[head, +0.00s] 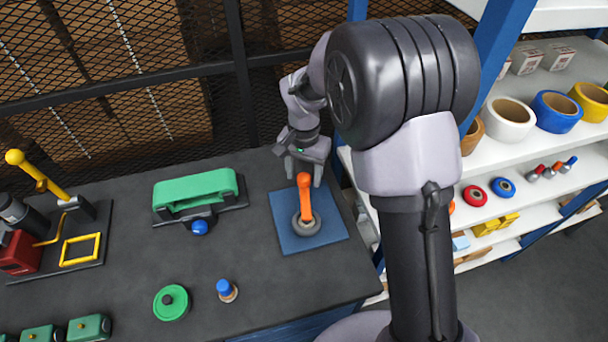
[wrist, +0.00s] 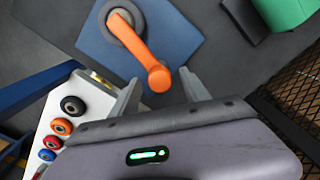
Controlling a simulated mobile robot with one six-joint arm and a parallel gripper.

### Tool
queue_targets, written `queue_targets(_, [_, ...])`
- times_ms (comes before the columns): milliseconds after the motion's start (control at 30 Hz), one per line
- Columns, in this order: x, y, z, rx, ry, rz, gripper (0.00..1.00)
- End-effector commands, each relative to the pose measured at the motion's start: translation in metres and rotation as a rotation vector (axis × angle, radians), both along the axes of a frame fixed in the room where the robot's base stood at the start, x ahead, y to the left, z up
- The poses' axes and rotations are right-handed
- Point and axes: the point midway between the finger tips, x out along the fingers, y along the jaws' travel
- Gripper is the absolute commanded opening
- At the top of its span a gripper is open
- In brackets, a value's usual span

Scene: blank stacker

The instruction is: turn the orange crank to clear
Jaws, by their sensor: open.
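The orange crank (head: 305,197) stands on a round grey base on a blue square plate (head: 330,233) at the right end of the dark bench. Its arm runs from the base toward the back, with a knob at the far end. In the wrist view the crank (wrist: 145,52) reaches down toward the jaws, on its blue plate (wrist: 95,45). My gripper (head: 304,172) is at the crank's far end, pointing down. In the wrist view my gripper (wrist: 160,88) is open, with one finger on each side of the orange knob. I cannot tell whether either finger touches it.
A green block device (head: 195,190) with a blue knob stands left of the crank. A green disc (head: 171,302) and a blue-topped peg (head: 226,290) are in front. A mesh fence (head: 120,80) stands behind; shelves with tape rolls (head: 510,118) are at right.

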Motion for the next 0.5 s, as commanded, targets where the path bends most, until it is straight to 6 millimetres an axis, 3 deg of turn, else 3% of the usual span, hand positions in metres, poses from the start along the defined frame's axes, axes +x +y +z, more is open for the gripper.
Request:
queue_targets(133, [0.0000, 0.0000, 0.0007, 0.000, 0.000, 0.000, 0.54])
queue_targets(400, [0.0001, 0.0000, 0.0010, 0.000, 0.000, 0.000, 0.03])
queue_targets(500, [0.0001, 0.0000, 0.0010, 0.000, 0.000, 0.000, 0.00])
